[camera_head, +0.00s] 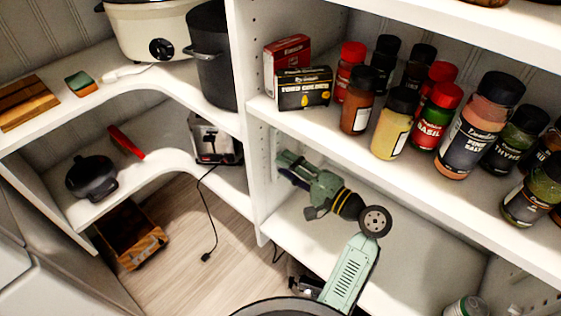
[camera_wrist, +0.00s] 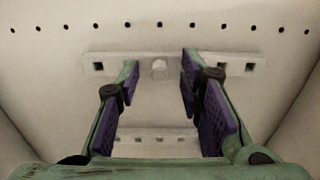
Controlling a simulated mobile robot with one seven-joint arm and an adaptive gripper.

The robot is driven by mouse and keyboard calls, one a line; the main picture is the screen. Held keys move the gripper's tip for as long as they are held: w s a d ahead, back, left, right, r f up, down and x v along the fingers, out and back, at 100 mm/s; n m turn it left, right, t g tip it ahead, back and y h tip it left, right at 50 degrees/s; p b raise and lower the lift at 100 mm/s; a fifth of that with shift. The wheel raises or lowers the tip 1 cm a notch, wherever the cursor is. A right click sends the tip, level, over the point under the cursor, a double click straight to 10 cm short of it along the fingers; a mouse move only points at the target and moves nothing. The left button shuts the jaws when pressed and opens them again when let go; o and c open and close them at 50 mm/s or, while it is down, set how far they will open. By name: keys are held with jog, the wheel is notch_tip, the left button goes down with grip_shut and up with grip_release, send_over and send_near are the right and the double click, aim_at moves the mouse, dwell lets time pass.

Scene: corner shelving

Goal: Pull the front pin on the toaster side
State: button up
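My gripper (camera_head: 286,168) reaches into the lower right bay, its fingers pointing left at the divider wall. The toaster (camera_head: 212,138) stands on the lower left shelf, on the other side of that divider. In the wrist view, my gripper (camera_wrist: 160,70) is open, with its purple pads apart and nothing held. A pale strip (camera_wrist: 110,65) with square holes crosses the wall beyond the fingertips. A light round spot (camera_wrist: 159,69) on it lies between the fingertips; I cannot tell whether it is a pin head or a hole. I cannot tell if the fingers touch the strip.
A shelf of spice jars (camera_head: 395,122) and small boxes (camera_head: 304,88) sits above my arm. A can (camera_head: 466,307) stands at the lower right. A black cord (camera_head: 212,225) hangs from the toaster to the floor. The shelf beneath my gripper looks clear.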

dwell(0.8)
grip_shut()
dwell(0.8)
jog(key=shift+p+v, duration=0.8)
jog(key=shift+v, duration=2.2)
